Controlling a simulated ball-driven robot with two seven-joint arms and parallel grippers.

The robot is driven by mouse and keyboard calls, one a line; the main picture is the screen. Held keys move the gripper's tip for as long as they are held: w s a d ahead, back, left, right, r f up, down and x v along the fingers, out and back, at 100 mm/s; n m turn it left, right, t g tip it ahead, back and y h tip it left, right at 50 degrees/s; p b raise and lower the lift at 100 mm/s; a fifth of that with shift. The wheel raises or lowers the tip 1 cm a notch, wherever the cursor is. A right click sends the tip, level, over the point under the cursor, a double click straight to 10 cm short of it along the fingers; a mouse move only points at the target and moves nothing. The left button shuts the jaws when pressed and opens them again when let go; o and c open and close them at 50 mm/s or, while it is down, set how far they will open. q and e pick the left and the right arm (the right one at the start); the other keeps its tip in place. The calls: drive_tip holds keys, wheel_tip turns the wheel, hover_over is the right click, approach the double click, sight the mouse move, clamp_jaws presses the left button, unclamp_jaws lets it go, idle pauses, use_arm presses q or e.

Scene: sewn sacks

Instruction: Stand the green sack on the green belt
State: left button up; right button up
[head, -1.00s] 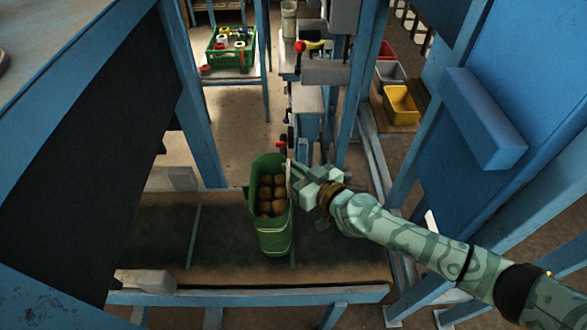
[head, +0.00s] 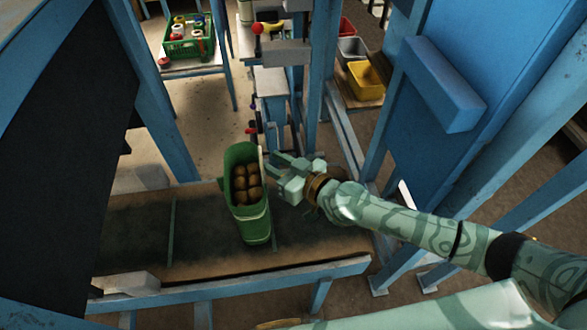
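The green sack (head: 254,222) stands upright, leaning slightly, on the dark green belt (head: 205,232). Its top is open and several round brown items (head: 246,183) show inside. My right gripper (head: 271,170) is just right of the sack's upper rim. Its fingers look spread, with nothing visible between them, and point at the sack. A small gap seems to separate them from the rim. My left gripper is not in view.
A blue frame rail (head: 240,280) runs along the belt's near side. Blue posts stand behind and at the right. A green crate (head: 181,50) and a yellow bin (head: 365,78) are farther back. The belt left of the sack is mostly clear.

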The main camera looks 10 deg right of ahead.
drive_tip(key=v, duration=0.8)
drive_tip(key=shift+d, duration=0.15)
drive_tip(key=shift+s, duration=0.1)
